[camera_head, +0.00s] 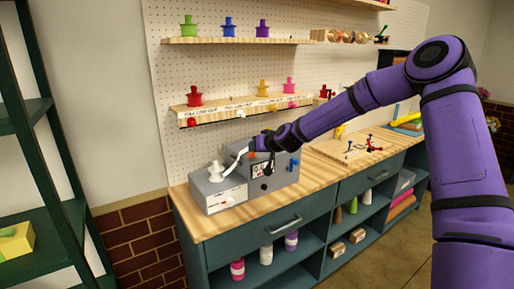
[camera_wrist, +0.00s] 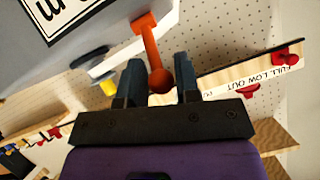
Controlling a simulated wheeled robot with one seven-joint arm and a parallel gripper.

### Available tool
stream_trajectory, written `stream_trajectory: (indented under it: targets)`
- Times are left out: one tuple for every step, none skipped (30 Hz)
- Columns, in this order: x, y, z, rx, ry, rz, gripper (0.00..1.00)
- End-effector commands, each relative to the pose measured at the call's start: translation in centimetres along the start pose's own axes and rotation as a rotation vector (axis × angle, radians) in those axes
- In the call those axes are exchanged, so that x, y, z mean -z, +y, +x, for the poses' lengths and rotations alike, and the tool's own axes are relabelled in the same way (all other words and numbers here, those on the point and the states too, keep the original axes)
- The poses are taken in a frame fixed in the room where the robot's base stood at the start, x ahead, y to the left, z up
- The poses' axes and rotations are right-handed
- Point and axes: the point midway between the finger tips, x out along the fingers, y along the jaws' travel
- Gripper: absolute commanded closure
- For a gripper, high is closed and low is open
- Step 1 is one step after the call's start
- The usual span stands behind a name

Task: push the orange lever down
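The orange lever (camera_wrist: 150,42) is a flat arm with a round ball end, fixed to a grey machine (camera_wrist: 55,45). In the wrist view its ball end lies between the two fingers of my gripper (camera_wrist: 160,84), with a gap visible on each side. The fingers are apart. In the head view my gripper (camera_head: 262,143) is at the top of the grey machine (camera_head: 284,177), and only a small orange patch of the lever (camera_head: 252,154) shows beside it. My gripper and arm hide most of the lever there.
The machine stands on a wooden counter (camera_head: 236,218) with a white spool-like piece (camera_head: 215,172) at its left. A low shelf (camera_head: 230,110) with red and pink knobs is behind my gripper. Coloured pieces on a wooden board (camera_head: 345,152) sit to the right.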

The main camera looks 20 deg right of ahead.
Motion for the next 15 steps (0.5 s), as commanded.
stream_trajectory:
  targets:
    - [0.0,0.1,0.0,-0.001,-0.001,0.001,0.57]
    - [0.0,0.1,0.0,-0.001,-0.001,0.001,0.51]
    - [0.0,0.0,0.0,0.000,-0.001,0.001,0.50]
    - [0.0,0.0,0.0,0.000,-0.001,0.001,0.50]
    - [0.0,0.0,0.0,0.000,-0.001,0.001,0.50]
    - [0.0,0.0,0.0,0.000,0.000,0.001,0.50]
    - [0.0,0.0,0.0,0.000,0.000,0.001,0.50]
    - [0.0,0.0,0.0,0.000,0.000,0.000,0.50]
    - [0.0,0.0,0.0,0.000,0.000,0.000,0.50]
    - [0.0,0.0,0.0,0.000,0.000,0.000,0.50]
    - [0.0,0.0,-0.1,0.000,0.000,0.000,0.50]
    - [0.0,0.0,-0.2,0.000,0.000,0.000,0.50]
    - [0.0,0.0,-0.4,-0.001,0.000,0.000,0.50]
    - [0.1,0.1,-0.7,-0.001,0.000,0.000,0.50]
    - [0.1,0.1,-1.1,-0.002,0.001,0.000,0.50]
